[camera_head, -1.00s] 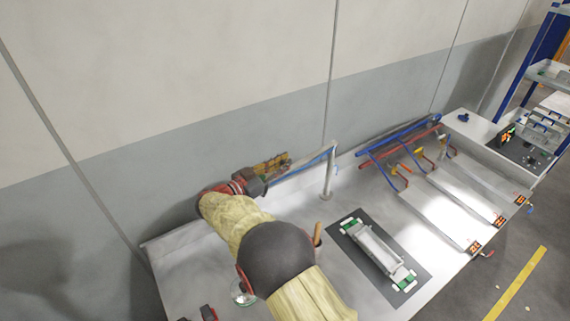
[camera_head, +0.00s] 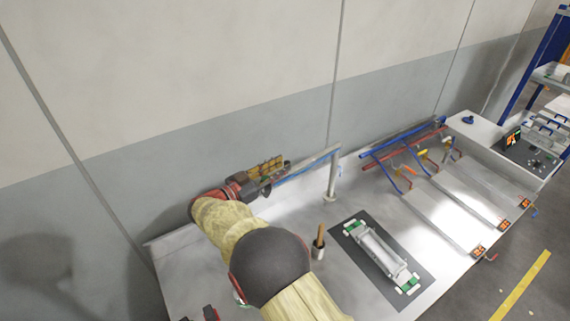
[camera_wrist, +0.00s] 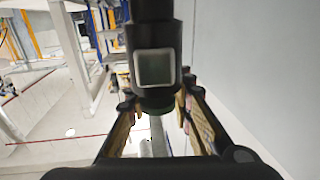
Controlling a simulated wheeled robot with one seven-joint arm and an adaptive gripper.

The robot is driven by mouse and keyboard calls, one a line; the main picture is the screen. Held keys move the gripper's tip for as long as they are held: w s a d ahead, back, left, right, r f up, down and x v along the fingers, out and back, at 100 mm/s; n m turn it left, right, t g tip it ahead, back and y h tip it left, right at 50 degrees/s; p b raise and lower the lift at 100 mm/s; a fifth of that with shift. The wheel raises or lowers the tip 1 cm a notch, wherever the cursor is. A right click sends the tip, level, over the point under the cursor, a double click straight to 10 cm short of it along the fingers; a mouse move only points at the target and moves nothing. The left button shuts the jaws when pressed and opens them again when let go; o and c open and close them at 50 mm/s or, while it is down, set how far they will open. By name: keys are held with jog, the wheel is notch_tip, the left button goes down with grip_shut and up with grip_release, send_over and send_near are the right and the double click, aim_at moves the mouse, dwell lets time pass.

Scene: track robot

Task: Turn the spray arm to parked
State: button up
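The spray arm (camera_head: 312,163) is a pale bar with a blue line along it, reaching left from the top of an upright post (camera_head: 332,183) at the back of the bench. My gripper (camera_head: 277,170), with yellow pads, is at its left end. The wrist view shows the two fingers (camera_wrist: 156,118) apart, with a pale bar seen in the gap between them. A black cylinder (camera_wrist: 153,65) with a pale square and a green lower rim stands in front of the fingertips; I cannot tell what it belongs to. Contact with the spray arm cannot be made out.
A dark mat (camera_head: 352,262) bears a grey piece with green-and-white ends (camera_head: 382,252). Blue and red rails with hooks (camera_head: 405,150) and several lanes (camera_head: 450,205) lie to the right. The wall is close behind my gripper.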

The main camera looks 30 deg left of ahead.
jog(key=v, duration=0.9)
jog(key=shift+a, duration=0.1)
